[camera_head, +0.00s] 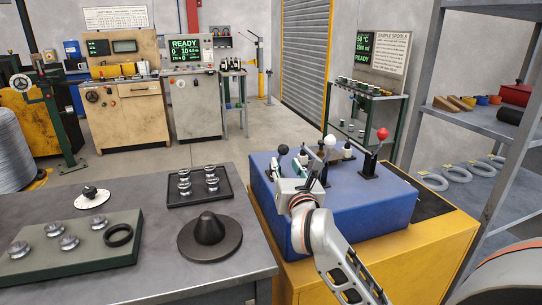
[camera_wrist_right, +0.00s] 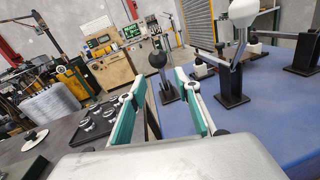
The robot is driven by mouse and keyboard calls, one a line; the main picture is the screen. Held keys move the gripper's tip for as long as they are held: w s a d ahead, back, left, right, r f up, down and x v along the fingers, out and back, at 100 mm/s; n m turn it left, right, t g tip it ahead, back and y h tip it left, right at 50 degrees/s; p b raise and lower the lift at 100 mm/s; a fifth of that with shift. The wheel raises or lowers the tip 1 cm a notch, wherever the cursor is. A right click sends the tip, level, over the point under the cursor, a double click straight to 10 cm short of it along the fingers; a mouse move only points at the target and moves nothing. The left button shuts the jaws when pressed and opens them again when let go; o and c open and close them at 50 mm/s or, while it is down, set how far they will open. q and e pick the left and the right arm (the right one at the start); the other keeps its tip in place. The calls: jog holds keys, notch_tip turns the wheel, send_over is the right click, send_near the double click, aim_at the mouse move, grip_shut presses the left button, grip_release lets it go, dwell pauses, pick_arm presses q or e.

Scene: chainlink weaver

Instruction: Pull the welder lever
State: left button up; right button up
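A blue machine box (camera_head: 385,205) carries several levers. One has a black ball knob (camera_head: 283,149), one a white knob (camera_head: 330,141) and one a red knob (camera_head: 382,134). No readable label shows which is the welder lever. My right gripper (camera_head: 309,168) is above the box, near the black-knobbed lever. In the right wrist view its two teal fingers (camera_wrist_right: 160,88) are apart with nothing between them. The black knob (camera_wrist_right: 157,60) stands beyond the fingertips, roughly in line with the gap. The white knob (camera_wrist_right: 242,12) stands to the right. My left gripper is not in view.
The box sits on a yellow cabinet (camera_head: 447,240). To the left, a grey table (camera_head: 150,280) holds a black cone (camera_head: 209,230), a tray of metal spools (camera_head: 230,190) and a green block (camera_head: 125,255). Grey shelving (camera_head: 490,120) stands at the right.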

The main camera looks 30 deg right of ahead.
aim_at(282, 155)
jog(key=x, duration=0.7)
jog(key=shift+w+d, duration=0.15)
jog(key=shift+w, duration=0.1)
jog(key=shift+c, duration=0.5)
grip_shut()
jog(key=shift+r, duration=0.1)
